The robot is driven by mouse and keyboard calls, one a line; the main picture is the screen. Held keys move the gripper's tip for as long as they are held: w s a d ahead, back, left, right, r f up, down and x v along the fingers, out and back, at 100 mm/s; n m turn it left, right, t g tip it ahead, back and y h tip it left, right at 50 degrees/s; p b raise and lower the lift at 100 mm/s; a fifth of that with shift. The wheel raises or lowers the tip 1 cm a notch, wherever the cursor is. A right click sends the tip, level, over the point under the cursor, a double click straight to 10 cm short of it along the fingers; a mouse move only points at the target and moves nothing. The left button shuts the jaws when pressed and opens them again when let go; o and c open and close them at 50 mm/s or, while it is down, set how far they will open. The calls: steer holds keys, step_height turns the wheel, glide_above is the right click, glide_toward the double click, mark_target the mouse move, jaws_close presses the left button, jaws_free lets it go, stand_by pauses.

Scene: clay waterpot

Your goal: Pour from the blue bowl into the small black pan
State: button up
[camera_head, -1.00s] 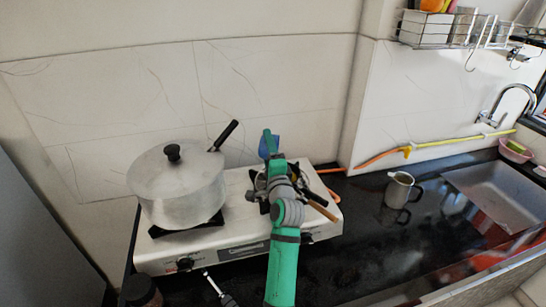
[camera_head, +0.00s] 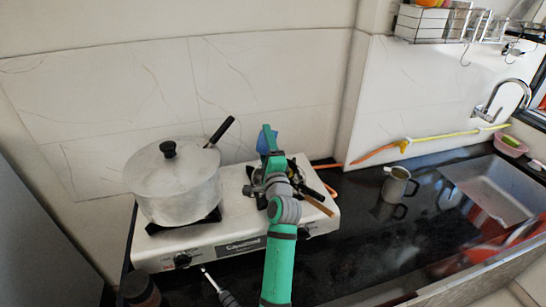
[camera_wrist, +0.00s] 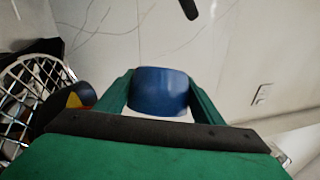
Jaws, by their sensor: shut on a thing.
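The blue bowl (camera_head: 266,141) is held up behind the stove's right burner, in front of the tiled wall. In the wrist view the bowl (camera_wrist: 160,92) sits between the two green fingers of my gripper (camera_wrist: 160,100), which is shut on it. Its inside and contents are hidden. The small black pan (camera_head: 300,178) appears as a dark shape on the right burner, below and right of the bowl, with a wooden handle (camera_head: 318,203) towards the front right. My arm hides much of it.
A large lidded metal pot (camera_head: 175,187) stands on the left burner of the white stove (camera_head: 232,243), its dark handle pointing towards the bowl. A metal pitcher (camera_head: 397,186) stands on the black counter, left of the sink (camera_head: 490,190). The counter's front middle is mostly clear.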

steer(key=shift+d+r+m, duration=0.1)
steer(key=shift+d+m, duration=0.15)
steer(key=shift+m, duration=0.55)
steer(key=shift+d+r+m+t, duration=0.1)
steer(key=shift+d+m+t, duration=0.05)
steer(key=shift+m+t, duration=0.3)
